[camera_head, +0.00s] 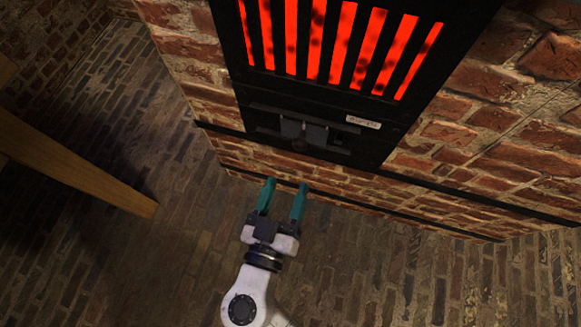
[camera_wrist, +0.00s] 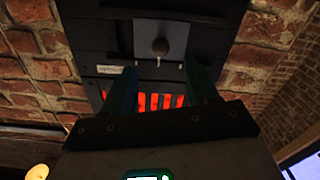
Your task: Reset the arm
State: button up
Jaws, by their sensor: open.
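My gripper (camera_head: 283,186) is in the lower middle of the head view, with its two teal fingers apart and nothing between them. It points up toward the brick hearth and stays apart from it in the picture. In the wrist view, my gripper's fingers (camera_wrist: 162,82) also show spread, with a dark panel and the red glow beyond them. My white arm (camera_head: 246,300) runs down to the bottom edge of the head view.
A black furnace front (camera_head: 400,125) with glowing red slots (camera_head: 335,40) is set in a brick wall (camera_head: 470,110). A small drawer-like fitting (camera_head: 305,132) and a pale label (camera_head: 363,122) sit below the slots. A wooden beam (camera_head: 75,165) is at left. Brick floor (camera_head: 150,270) is clear around.

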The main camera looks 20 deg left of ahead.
jog(key=shift+s, duration=0.35)
dwell(0.4)
